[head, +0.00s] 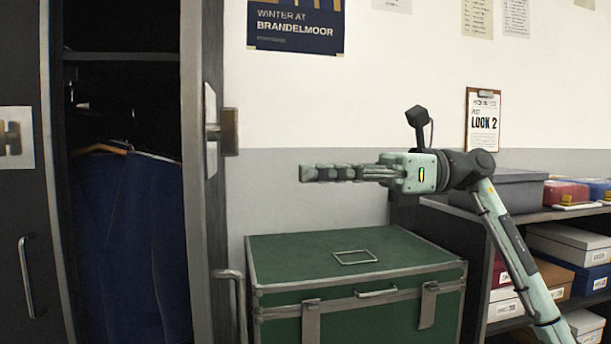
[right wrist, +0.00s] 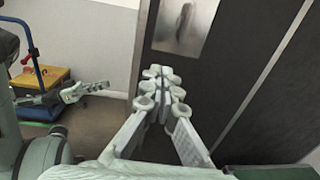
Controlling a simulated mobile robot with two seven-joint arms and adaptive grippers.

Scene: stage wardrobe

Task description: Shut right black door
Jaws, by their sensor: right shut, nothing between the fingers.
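The right black door (head: 192,200) stands open and is seen nearly edge-on in the head view, to the right of the dark wardrobe opening. It has a knob (head: 228,132) on a pale plate and a bar handle (head: 240,305) lower down. My right gripper (head: 304,173) is shut and empty, pointing left toward the door with a gap between them. In the right wrist view its shut fingertips (right wrist: 160,78) show in front of a dark door panel (right wrist: 225,75) with a metal plate, apparently the same door. My left gripper (right wrist: 88,90) shows small at the left there; its jaws are unclear.
The left black door (head: 22,230) is at the far left. A blue garment (head: 125,250) hangs inside the wardrobe. A green trunk (head: 355,270) stands below my right gripper. Shelves with boxes (head: 565,240) are at the right.

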